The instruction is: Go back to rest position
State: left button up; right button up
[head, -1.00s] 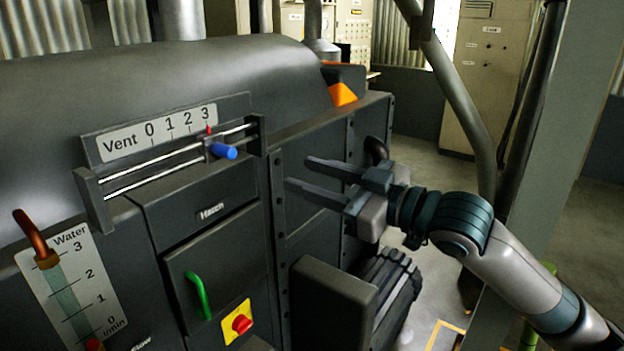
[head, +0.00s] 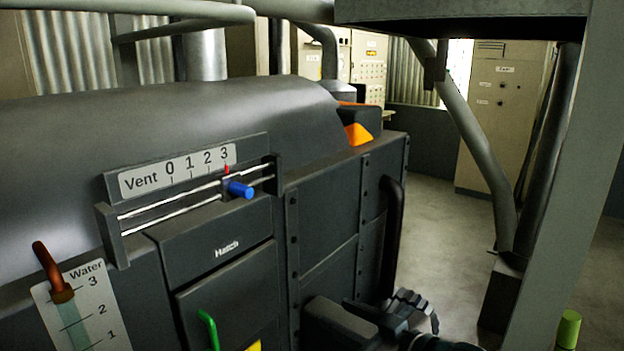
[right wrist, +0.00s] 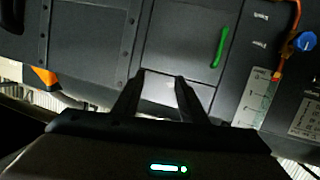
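My right gripper (head: 368,314) is low at the bottom edge of the head view, in front of the machine's lower right side and partly cut off. In the right wrist view its two dark fingers (right wrist: 156,84) stand apart with nothing held between them. The grey machine (head: 330,180) fills the left and middle of the head view. Its vent slider with a blue knob (head: 240,190) stands at 3. The green hatch handle (head: 208,328) is partly cut off, and it also shows in the right wrist view (right wrist: 220,47). My left gripper is not in view.
A black curved pipe (head: 391,235) runs down the machine's right side. A grey post (head: 565,180) and slanting pipe (head: 470,135) stand at right. Bare floor (head: 445,225) shows between machine and post.

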jog(key=s+d+f+m+g+h, duration=0.1)
jog(key=s+d+f+m+h, duration=0.15)
jog(key=s+f, duration=0.4)
jog(key=s+d+f+m+g+h, duration=0.1)
jog(key=s+d+f+h, duration=0.15)
jog(key=f, duration=0.65)
jog(key=s+d+f+m+g+h, duration=0.1)
jog(key=s+d+f, duration=0.35)
jog(key=f, duration=0.25)
jog(key=s+d+f+m+g+h, duration=0.1)
jog(key=s+d+f+g+h, duration=0.3)
jog(key=s, duration=0.6)
jog(key=s+d+f+m+g+y, duration=0.1)
jog(key=s+d+f+m, duration=0.15)
jog(key=s+f, duration=0.55)
jog(key=s+f+n+g, duration=0.1)
jog(key=s+f, duration=0.1)
jog(key=f, duration=1.2)
jog(key=s+f, duration=0.2)
jog(key=f, duration=1.3)
jog(key=s+d+f, duration=0.1)
jog(key=s+f, duration=0.7)
jog(key=s+d+f+g, duration=0.1)
jog(key=s+d+f, duration=0.1)
jog(key=s+f, duration=0.5)
jog(key=shift+s+d+f+g+h, duration=0.3)
jog(key=shift+s+f+h, duration=0.1)
jog(key=shift+s, duration=0.6)
jog(key=shift+c, duration=0.9)
